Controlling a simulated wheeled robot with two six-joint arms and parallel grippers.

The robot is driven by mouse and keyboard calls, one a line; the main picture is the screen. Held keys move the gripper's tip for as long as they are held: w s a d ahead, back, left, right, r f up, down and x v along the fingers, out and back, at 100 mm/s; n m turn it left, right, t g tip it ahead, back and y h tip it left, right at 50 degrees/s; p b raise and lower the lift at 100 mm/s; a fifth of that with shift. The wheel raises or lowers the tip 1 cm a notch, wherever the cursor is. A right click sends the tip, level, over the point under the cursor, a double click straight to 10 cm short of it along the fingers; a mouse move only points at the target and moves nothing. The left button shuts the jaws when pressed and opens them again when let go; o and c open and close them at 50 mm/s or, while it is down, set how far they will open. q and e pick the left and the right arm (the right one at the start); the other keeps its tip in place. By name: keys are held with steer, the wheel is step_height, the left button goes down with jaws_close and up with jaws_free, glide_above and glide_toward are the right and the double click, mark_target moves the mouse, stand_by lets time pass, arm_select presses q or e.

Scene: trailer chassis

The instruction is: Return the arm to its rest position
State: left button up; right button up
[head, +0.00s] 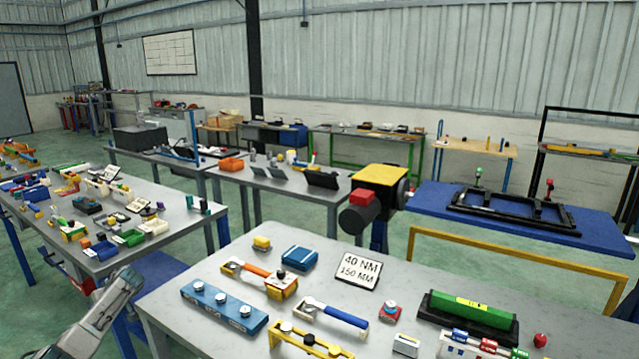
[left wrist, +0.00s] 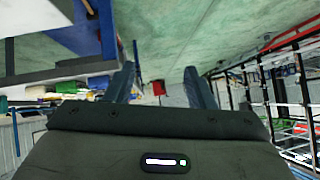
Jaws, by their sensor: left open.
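My left arm (head: 95,322) comes in at the lower left of the head view, a grey link beside the left end of the near table. Its gripper cannot be made out there. In the left wrist view my left gripper (left wrist: 161,86) shows two blue-grey fingers spread apart with nothing between them. Green floor and distant shop furniture show beyond the fingers, and no object touches them. My right arm and gripper are in neither view.
The near grey table (head: 190,272) holds a blue block with knobs (head: 222,307), a torque card (head: 358,270) and several tools. A second grey table (head: 178,205) with small parts stands at the left. A blue table (head: 600,235) bears a black frame (head: 515,214).

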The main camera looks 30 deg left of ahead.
arm_select(q)
steer(key=s+f+m+t, duration=0.2)
steer(key=s+f+m, duration=0.8)
steer(key=s, duration=0.2)
steer(key=s+f+m+t, duration=0.2)
steer(key=s+f+m, duration=0.85)
steer(key=s, duration=0.25)
steer(key=s+d+f+n+h, duration=0.1)
steer(key=s+d+f+h, duration=0.15)
steer(key=d+f, duration=1)
steer(key=s+d+f+n+h, duration=0.15)
steer(key=s+d+f, duration=0.25)
steer(key=d+f, duration=0.85)
steer(key=s+d+f+h, duration=0.1)
steer(key=d+f+h, duration=0.15)
steer(key=d, duration=0.95)
steer(key=s+d+f+n+g+h, duration=0.1)
steer(key=d+f, duration=0.2)
steer(key=d, duration=1)
steer(key=s+d+f+h, duration=0.1)
steer(key=d+f, duration=0.2)
steer(key=d, duration=0.9)
step_height(320, 180, down, 8)
steer(key=d+b, duration=0.2)
steer(key=b, duration=0.6)
steer(key=shift+s+b, duration=0.15)
steer(key=shift+b, duration=0.15)
